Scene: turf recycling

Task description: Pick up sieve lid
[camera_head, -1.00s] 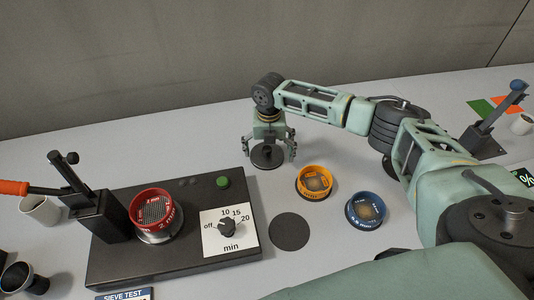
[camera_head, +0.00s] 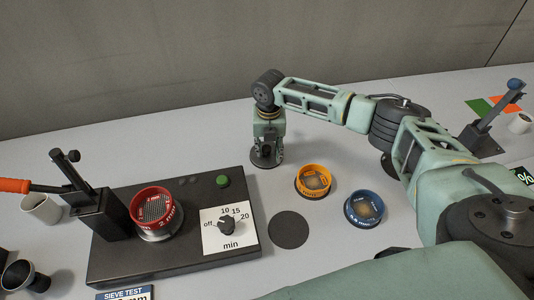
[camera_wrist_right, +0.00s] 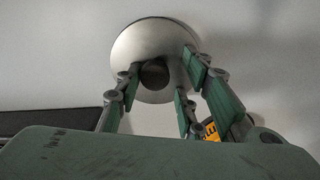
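The sieve lid is a round metal disc with a dark knob, lying on the table (camera_head: 265,164) below my right gripper (camera_head: 267,158). In the right wrist view the lid (camera_wrist_right: 130,50) is pale and shiny, with the knob near its middle. The fingers of my right gripper (camera_wrist_right: 160,80) are drawn in around the knob from both sides. A narrow gap seems to show on the right side, so I cannot tell whether they press on the knob. My left gripper is not in view.
An orange sieve (camera_head: 313,181) and a blue sieve (camera_head: 364,209) stand to the right of the lid, near a flat dark disc (camera_head: 289,230). A dark base plate (camera_head: 180,262) with a red sieve (camera_head: 152,206) is at left. The table behind the lid is clear.

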